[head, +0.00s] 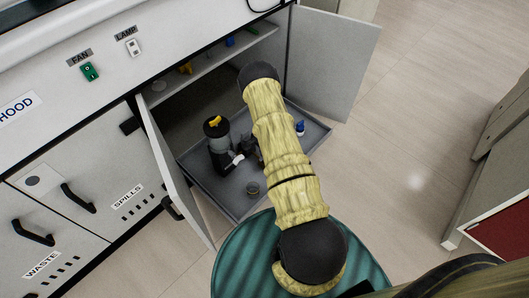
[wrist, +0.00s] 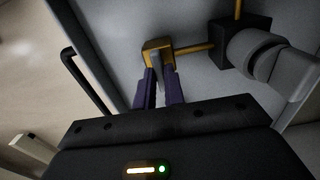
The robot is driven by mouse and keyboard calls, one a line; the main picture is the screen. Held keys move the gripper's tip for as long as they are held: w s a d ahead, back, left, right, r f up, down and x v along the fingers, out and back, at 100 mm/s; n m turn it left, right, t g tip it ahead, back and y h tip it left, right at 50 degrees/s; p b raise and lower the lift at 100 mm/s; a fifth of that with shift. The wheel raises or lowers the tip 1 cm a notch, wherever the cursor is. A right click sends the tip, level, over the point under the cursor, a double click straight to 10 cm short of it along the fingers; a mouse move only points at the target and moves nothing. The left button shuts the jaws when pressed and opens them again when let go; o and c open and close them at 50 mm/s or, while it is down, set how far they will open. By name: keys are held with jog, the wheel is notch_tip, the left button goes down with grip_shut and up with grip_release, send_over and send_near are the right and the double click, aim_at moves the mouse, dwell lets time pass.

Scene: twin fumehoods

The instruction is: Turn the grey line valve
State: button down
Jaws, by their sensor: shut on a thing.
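In the wrist view, my gripper (wrist: 160,88) has its two purple fingers close together around a grey lever (wrist: 158,76). The lever sits on a brass-yellow valve body (wrist: 156,50), which joins a yellow pipe running right. I take this to be the grey line valve. The fingers cover the lever's lower part, so its full angle is hard to read. In the head view my arm reaches into the open cabinet and hides the gripper and this valve.
In the wrist view, a black block (wrist: 240,42) with a grey cylinder (wrist: 272,62) stands close right of the valve. In the head view, a pull-out tray (head: 210,192) holds a dark yellow-topped container (head: 218,150) and small items. Open cabinet doors (head: 335,62) flank the opening.

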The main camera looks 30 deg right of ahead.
dwell(0.3)
jog(key=c, duration=1.5)
grip_release()
notch_tip(320, 180, up, 17)
jog(key=p, duration=0.6)
jog(key=shift+r, duration=0.15)
